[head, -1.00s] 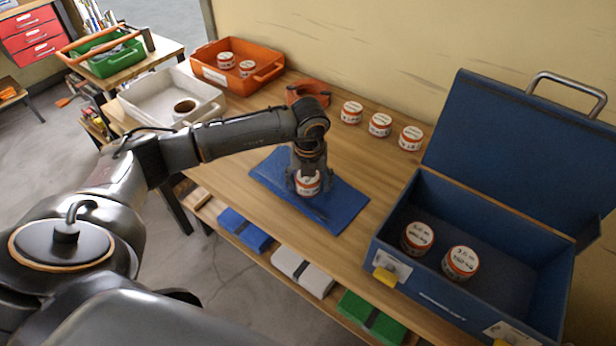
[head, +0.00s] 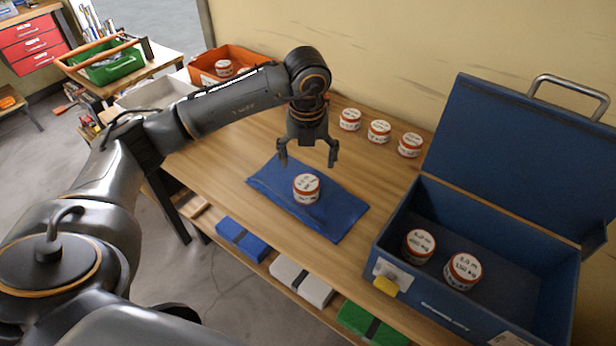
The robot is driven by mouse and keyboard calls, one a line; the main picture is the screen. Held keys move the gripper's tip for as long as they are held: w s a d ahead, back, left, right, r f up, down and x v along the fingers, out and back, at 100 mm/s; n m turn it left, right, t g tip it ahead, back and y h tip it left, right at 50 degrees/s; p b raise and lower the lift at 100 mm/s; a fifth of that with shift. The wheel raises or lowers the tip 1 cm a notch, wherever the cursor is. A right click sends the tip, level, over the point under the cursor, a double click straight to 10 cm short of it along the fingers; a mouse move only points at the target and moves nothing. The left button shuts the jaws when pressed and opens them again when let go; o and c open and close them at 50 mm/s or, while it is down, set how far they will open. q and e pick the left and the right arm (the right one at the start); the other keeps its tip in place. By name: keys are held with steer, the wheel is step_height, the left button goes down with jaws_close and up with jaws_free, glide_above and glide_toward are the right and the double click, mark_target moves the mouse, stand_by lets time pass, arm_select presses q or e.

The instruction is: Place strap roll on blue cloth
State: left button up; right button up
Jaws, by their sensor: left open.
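A strap roll (head: 306,188), white with orange-red bands and a printed label, stands upright on the blue cloth (head: 337,215). The cloth lies flat on the wooden bench, and the roll sits near its middle. My left gripper (head: 307,163) is open and empty, fingers pointing down. It is apart from the roll, above and a little behind it. My right gripper is not in view.
An open blue case (head: 500,250) at the right holds two similar rolls (head: 463,271). Three more rolls (head: 379,131) stand in a row along the wall. An orange bin (head: 245,60) and a white bin (head: 150,95) are at the far left, partly behind my arm.

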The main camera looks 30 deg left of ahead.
arm_select(q)
steer(key=shift+s+r, duration=0.15)
steer(key=shift+r, duration=1.1)
stand_by(0.4)
